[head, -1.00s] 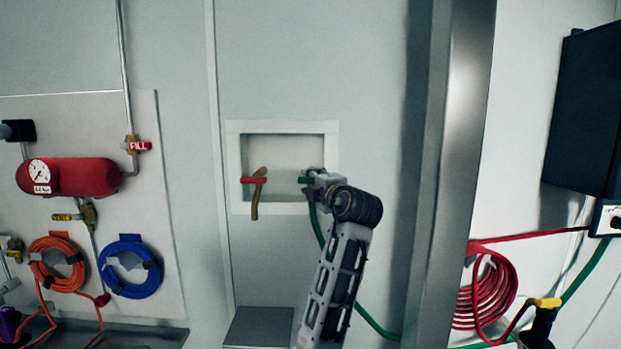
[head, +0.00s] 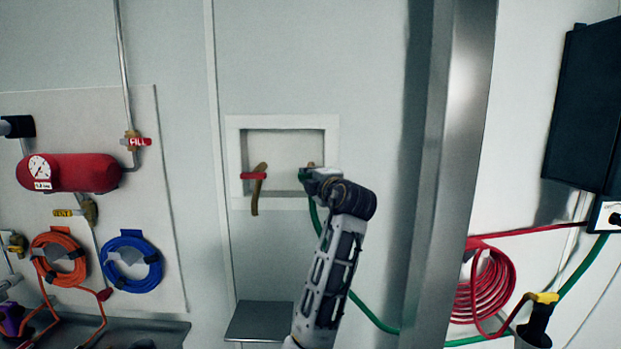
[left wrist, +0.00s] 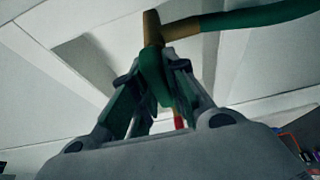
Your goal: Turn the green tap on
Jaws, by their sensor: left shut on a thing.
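The green tap (head: 303,174) sits at the right of a white recessed wall box, with a green hose below it. My left gripper (head: 312,178) is at the tap and covers most of it. In the left wrist view the left gripper's fingers (left wrist: 158,85) are shut on the green tap handle (left wrist: 152,72), below a brass pipe (left wrist: 152,28) with the green hose (left wrist: 265,15) joined to it. The handle's exact angle is hard to tell. My right gripper does not show.
A red tap (head: 254,176) with a brass spout is at the left in the wall box (head: 233,150). A metal post (head: 462,170) stands to the right of my arm. A grey shelf (head: 260,322) is below. A red tank (head: 85,174) and coiled hoses hang at left.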

